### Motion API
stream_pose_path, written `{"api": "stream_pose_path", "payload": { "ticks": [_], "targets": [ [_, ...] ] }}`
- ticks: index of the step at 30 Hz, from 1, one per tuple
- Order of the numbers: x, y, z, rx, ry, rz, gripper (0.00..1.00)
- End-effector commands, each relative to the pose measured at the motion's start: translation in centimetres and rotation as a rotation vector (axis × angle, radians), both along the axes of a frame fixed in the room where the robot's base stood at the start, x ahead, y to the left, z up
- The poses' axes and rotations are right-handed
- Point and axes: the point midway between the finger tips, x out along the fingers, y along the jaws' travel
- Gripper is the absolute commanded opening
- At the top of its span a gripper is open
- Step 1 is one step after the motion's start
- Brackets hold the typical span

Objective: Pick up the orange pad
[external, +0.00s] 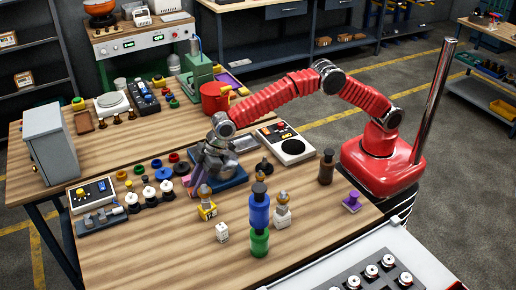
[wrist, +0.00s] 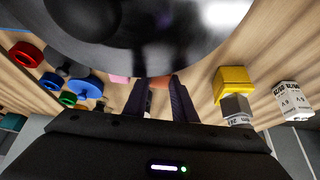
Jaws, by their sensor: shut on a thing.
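My gripper (wrist: 158,92) is in the wrist view with its two dark fingers close together. A small piece of the orange pad (wrist: 159,82) shows between the fingertips, and the fingers are shut on it. Most of the pad is hidden by the fingers and by a large dark, shiny round shape across the top of the view. In the external view my gripper (external: 200,178) is low over the wooden table, beside a blue base (external: 232,178). I cannot make out the pad there. A bit of pink (wrist: 120,79) shows just left of the fingers in the wrist view.
A yellow block with a grey nut (wrist: 233,82) and a white box (wrist: 291,100) stand right of my fingers. Coloured rings and knobs, including a red ring (wrist: 25,54), lie to the left. Blue and green bottles (external: 259,212) stand near the table's front.

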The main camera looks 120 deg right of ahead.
Motion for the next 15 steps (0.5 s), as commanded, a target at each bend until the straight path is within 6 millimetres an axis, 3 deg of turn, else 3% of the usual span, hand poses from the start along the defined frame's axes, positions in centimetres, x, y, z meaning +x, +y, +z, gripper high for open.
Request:
{"api": "stream_pose_path", "payload": {
  "ticks": [8,15],
  "targets": [
    [0.0,0.0,0.6,0.0,-0.001,0.0,0.03],
    [0.1,0.0,3.8,0.0,-0.004,0.001,0.03]
  ]
}}
